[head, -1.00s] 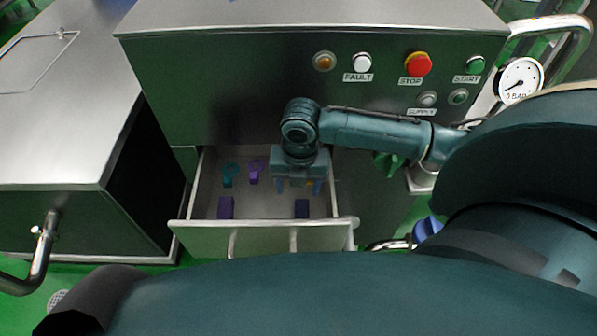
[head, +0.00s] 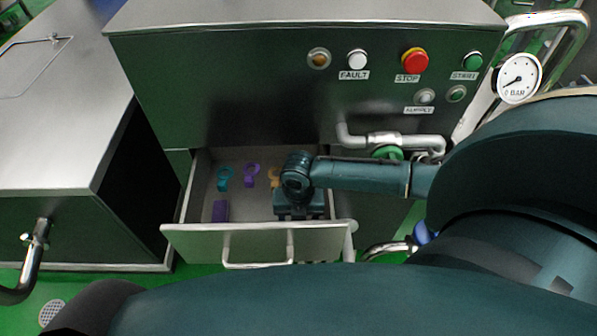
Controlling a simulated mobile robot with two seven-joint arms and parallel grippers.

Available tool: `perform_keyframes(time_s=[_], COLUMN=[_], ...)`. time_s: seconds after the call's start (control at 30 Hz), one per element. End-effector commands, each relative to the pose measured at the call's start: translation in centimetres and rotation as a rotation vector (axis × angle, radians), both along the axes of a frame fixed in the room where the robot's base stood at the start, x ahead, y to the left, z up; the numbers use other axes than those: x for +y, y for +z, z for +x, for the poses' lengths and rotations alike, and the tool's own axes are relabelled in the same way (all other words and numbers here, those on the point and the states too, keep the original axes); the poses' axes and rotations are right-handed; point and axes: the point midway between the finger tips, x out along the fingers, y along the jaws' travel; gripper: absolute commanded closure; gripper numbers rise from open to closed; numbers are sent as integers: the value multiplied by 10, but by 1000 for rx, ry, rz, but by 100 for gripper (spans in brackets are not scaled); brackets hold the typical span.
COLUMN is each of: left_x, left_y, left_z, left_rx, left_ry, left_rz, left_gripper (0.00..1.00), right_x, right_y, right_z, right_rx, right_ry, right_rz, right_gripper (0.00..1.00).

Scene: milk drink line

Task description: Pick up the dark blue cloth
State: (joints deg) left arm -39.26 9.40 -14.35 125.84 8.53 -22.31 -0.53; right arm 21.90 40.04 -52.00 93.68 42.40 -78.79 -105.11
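My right gripper (head: 300,212) is down inside the open drawer (head: 186,200), at its right front part. The dark blue cloth, a small folded block earlier visible in that spot, is now hidden by the gripper. The fingertips are hidden too, so I cannot tell whether they are open or shut, or whether they touch the cloth. My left gripper is not in view.
A purple folded block (head: 220,211) lies at the drawer's left front. Behind lie a teal ring-ended item (head: 224,178), a purple one (head: 250,176) and a partly hidden orange one (head: 273,177). The drawer's front handle (head: 258,264) sticks out. A pipe with a green valve (head: 388,150) stands right.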

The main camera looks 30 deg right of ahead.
Motion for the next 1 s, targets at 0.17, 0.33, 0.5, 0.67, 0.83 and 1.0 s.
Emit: perform_keyframes(time_s=[0.17,0.33,0.5,0.67,0.83,1.0], left_x=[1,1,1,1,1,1], left_y=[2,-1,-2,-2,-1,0], left_z=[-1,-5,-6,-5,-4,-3], left_rx=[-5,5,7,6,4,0], left_ry=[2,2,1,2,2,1], left_rz=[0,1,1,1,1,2], left_gripper=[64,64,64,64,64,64], right_x=[0,0,0,0,0,0], right_y=[-3,-3,-3,-3,-3,-3], right_z=[0,0,0,0,0,0], right_rx=[-1,-1,-1,-1,-1,-1], right_ry=[0,0,0,0,0,0], right_rz=[-1,-1,-1,-1,-1,-1], right_gripper=[40,46,60,73,87,88])
